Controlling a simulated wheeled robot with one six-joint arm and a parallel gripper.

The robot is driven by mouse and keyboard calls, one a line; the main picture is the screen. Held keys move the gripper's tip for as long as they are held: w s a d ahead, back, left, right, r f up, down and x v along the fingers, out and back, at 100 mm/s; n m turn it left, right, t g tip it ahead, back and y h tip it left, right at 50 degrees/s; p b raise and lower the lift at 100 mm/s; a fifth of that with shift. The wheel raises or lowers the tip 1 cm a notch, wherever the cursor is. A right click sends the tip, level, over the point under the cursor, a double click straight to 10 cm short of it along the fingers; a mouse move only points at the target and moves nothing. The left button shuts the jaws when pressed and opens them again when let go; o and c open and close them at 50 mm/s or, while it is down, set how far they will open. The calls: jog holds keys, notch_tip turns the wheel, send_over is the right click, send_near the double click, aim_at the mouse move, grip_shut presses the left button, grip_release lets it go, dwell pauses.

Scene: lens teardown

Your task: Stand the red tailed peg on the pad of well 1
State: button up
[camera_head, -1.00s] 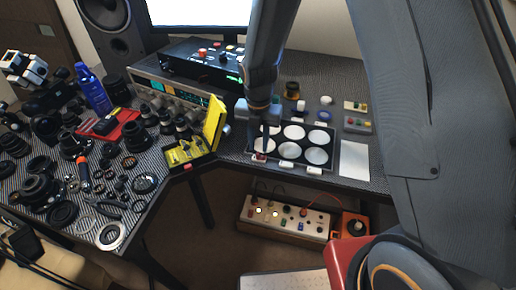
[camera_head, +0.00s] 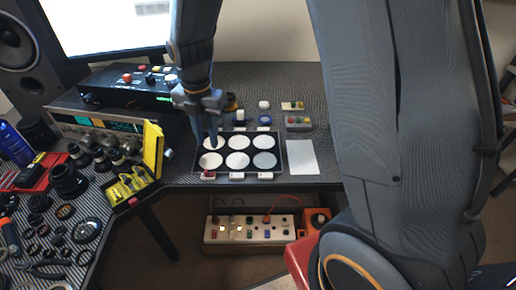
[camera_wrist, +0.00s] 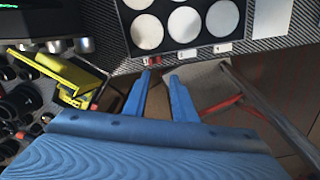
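The black well tray (camera_head: 283,143) lies on the desk with several round white pads in two rows; the wrist view shows it too (camera_wrist: 122,30). I cannot read well numbers. My gripper (camera_head: 206,143) points down over the tray's left end, above the surface, and covers part of the far-left pad (camera_head: 219,144). In the wrist view its two blue fingers (camera_wrist: 159,76) are apart with nothing between them. A small red piece (camera_head: 208,175) is at the tray's front edge below the near-left pad (camera_head: 211,161). I cannot tell whether it is the red tailed peg or a marker.
An open yellow case (camera_head: 127,188) stands left of the tray, its lid upright. A white sheet (camera_head: 301,158) lies to the right. Small coloured parts and a button box (camera_head: 298,123) are behind. A switch panel (camera_head: 250,229) sits below the desk edge.

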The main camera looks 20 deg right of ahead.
jog(key=s+d+r+m, duration=0.1)
jog(key=s+d+m, duration=0.5)
jog(key=m, duration=0.8)
jog(key=s+d+r+m, duration=0.1)
jog(key=s+d+m, duration=0.5)
jog(key=m, duration=0.8)
jog(key=shift+s+d+r+t, duration=0.3)
jog(key=shift+s+d, duration=0.05)
jog(key=shift+s, duration=0.6)
